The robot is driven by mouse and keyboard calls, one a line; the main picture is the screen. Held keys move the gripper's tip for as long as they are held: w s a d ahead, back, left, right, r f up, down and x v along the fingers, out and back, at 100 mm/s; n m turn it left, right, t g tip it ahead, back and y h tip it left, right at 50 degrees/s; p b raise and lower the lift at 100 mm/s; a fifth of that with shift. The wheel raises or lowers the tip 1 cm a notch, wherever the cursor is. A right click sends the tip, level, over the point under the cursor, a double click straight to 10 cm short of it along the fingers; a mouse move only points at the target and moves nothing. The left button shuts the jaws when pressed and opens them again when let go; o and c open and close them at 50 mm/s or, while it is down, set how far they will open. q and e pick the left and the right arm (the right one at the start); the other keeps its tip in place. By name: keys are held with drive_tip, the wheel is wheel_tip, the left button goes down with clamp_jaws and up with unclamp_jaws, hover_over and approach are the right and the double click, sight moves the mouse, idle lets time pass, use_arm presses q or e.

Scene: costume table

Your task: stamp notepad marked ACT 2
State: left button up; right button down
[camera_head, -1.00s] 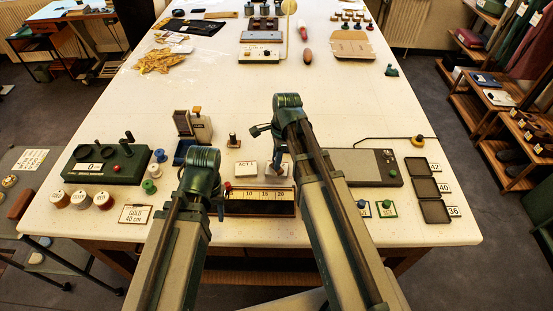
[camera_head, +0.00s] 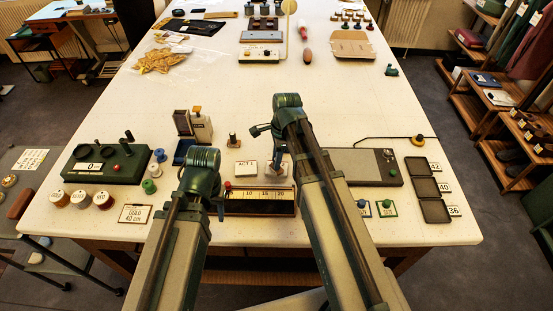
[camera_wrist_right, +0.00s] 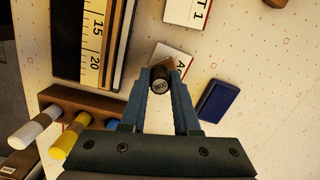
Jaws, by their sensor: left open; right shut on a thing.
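My right gripper (camera_wrist_right: 161,76) is shut on a dark round stamp (camera_wrist_right: 159,86) with a small label on its end. The stamp is over a white notepad (camera_wrist_right: 180,56) whose print reads "A" and part of a "C"; the rest is hidden by the stamp. I cannot tell whether the stamp touches it. In the head view this notepad (camera_head: 268,172) is half behind my right gripper (camera_head: 279,160). A second notepad marked ACT 1 (camera_head: 246,169) lies just left of it. A blue ink pad (camera_wrist_right: 219,101) lies close by. My left gripper (camera_head: 221,206) is open near the front edge.
A ruler box (camera_head: 262,202) runs along the front edge. A green device (camera_head: 106,163) and thread spools (camera_head: 103,199) stand on the left. A wooden-handled piece (camera_head: 233,141) stands behind ACT 1. A grey plate (camera_head: 366,166) and dark trays (camera_head: 427,187) lie right. The table's middle is clear.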

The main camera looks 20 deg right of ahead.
use_arm(q)
drive_tip(key=shift+r, duration=0.1)
use_arm(e)
drive_tip(key=shift+r, duration=0.1)
wheel_tip(320, 180, up, 7)
drive_tip(key=p, duration=0.7)
use_arm(q)
wheel_tip(320, 180, up, 7)
idle(0.5)
